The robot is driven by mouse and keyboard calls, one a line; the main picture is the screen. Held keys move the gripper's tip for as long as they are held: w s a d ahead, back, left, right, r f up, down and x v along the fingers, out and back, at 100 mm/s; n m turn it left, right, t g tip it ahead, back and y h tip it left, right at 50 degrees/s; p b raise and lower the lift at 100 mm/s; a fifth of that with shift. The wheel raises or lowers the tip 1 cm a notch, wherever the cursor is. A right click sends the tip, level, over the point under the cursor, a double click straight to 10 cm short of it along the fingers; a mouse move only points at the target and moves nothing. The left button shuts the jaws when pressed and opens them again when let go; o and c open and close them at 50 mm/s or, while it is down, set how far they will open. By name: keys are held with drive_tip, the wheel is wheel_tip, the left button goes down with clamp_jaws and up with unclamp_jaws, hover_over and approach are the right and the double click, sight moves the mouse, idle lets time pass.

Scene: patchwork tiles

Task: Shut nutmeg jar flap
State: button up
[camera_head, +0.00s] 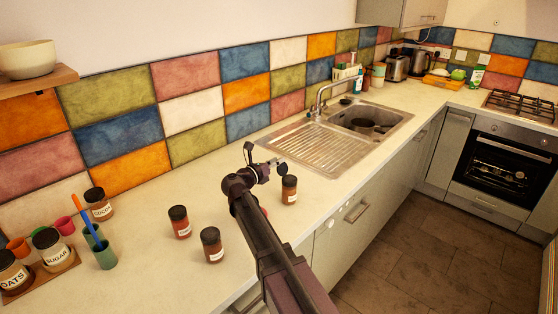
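Three small spice jars with dark lids and red-brown contents stand on the counter: one at the left (180,222), one nearer the front (211,245), and one right of my gripper (289,190). Their labels are too small to read, so I cannot tell which is nutmeg. All three lids look closed from here. My gripper (264,160) is above the counter, left of and slightly behind the right jar, apart from it as far as I can see. Its fingers are spread and nothing shows between them. A reddish bit (264,212) of something shows beside my arm, mostly hidden.
A cocoa jar (98,205), sugar jar (52,250), oats jar (13,274) and teal cup (105,255) stand at the left. The sink (372,117) with drainer lies behind right. The counter's front edge runs below my arm. Counter between cups and spice jars is clear.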

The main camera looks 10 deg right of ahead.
drive_tip(key=shift+x, duration=0.8)
clamp_jaws()
drive_tip(key=shift+a, duration=0.25)
drive_tip(key=shift+d, duration=0.25)
